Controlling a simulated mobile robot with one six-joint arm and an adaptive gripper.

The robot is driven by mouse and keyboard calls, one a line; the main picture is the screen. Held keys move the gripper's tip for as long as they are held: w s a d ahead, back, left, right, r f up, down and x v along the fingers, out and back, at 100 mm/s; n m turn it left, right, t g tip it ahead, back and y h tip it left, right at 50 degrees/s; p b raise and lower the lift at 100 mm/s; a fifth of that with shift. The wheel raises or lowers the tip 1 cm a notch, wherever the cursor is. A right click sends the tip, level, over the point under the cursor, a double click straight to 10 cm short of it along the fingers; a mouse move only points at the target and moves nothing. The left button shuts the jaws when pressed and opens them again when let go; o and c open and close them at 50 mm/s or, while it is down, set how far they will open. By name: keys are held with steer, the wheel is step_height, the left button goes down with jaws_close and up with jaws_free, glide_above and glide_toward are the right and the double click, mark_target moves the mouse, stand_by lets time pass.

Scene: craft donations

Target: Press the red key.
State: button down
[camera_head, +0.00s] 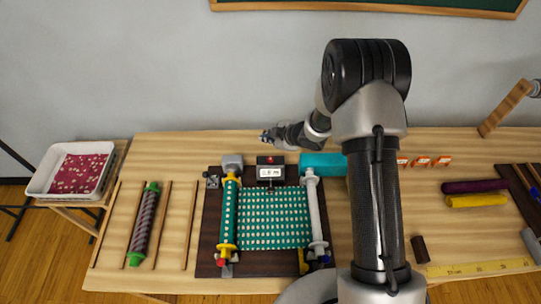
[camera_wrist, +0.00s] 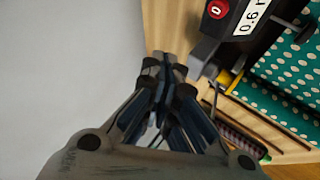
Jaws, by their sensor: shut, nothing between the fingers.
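The red key (camera_head: 270,158) sits on top of a small black counter box (camera_head: 264,172) with a white display, at the back of the fabric-winding frame. In the wrist view the red key (camera_wrist: 217,9) is at the top, marked with a white 0, and the display (camera_wrist: 252,17) reads 0.6 with a cut-off unit. My gripper (camera_head: 265,137) is shut and empty, behind and slightly left of the key in the head view. In the wrist view its closed fingertips (camera_wrist: 165,62) are apart from the key, which lies up and right of them.
Green dotted fabric (camera_head: 272,217) spans two rollers on a dark board. A grey block (camera_head: 232,161) stands left of the counter and a teal box (camera_head: 322,163) right. A patterned roll (camera_head: 143,225) lies left. A white tray (camera_head: 42,182) stands beside the table.

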mark_target(269, 161)
step_height(269, 161, down, 9)
steer(key=b, duration=0.7)
steer(key=shift+r, duration=0.1)
stand_by(1.3)
steer(key=shift+f+b, duration=0.4)
steer(key=shift+b, duration=0.05)
steer(key=shift+f+b, duration=0.4)
steer(key=shift+f, duration=0.1)
stand_by(0.5)
steer(key=shift+r, duration=0.1)
steer(key=shift+r+p, duration=0.7)
steer(key=shift+r, duration=0.1)
